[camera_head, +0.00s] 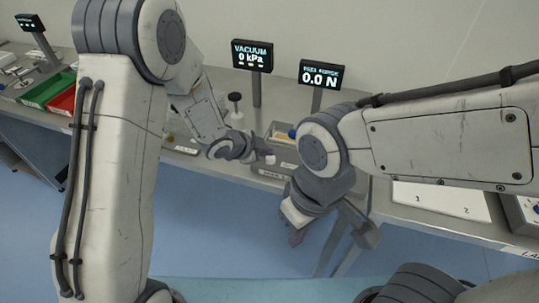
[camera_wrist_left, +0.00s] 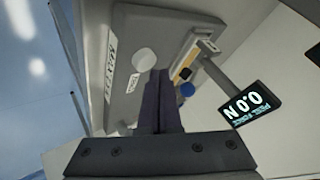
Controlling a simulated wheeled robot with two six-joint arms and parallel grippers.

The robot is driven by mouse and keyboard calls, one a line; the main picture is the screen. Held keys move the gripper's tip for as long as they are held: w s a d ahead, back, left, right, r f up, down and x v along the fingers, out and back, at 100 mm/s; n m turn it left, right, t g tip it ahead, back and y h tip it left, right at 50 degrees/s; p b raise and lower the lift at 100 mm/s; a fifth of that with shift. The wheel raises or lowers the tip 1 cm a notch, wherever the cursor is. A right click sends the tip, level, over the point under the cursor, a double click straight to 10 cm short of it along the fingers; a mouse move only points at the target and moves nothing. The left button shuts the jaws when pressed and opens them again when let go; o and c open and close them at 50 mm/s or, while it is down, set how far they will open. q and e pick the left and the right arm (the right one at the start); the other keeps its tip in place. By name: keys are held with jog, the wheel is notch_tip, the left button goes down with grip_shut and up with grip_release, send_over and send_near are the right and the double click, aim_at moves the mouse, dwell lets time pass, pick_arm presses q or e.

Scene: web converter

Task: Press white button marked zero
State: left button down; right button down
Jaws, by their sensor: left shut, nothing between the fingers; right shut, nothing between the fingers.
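A round white button (camera_wrist_left: 145,60) sits on a grey box (camera_wrist_left: 128,28) in the left wrist view; no zero mark is legible on it. In the head view, a small white spot that looks like this button (camera_head: 270,159) shows on the grey box (camera_head: 273,172). My left gripper (camera_head: 264,151) is shut and empty. Its dark fingertips (camera_wrist_left: 160,73) appear right beside the button's edge in the left wrist view; I cannot tell whether they touch it. My right gripper (camera_head: 296,237) is shut and empty, hanging low in front of the bench edge.
A display reading 0.0 N (camera_head: 319,74) and a vacuum display reading 0 kPa (camera_head: 252,55) stand behind. A blue knob (camera_wrist_left: 187,90) lies near the fingers. Green (camera_head: 47,89) and red (camera_head: 64,101) bins stand at left. A white numbered panel (camera_head: 440,199) lies at right.

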aim_at(267, 160)
pick_arm(q)
jog(key=shift+r, duration=0.25)
notch_tip(267, 160, up, 5)
jog(key=p, duration=0.4)
jog(key=shift+p, duration=0.3)
jog(key=shift+f, duration=0.1)
dwell(0.5)
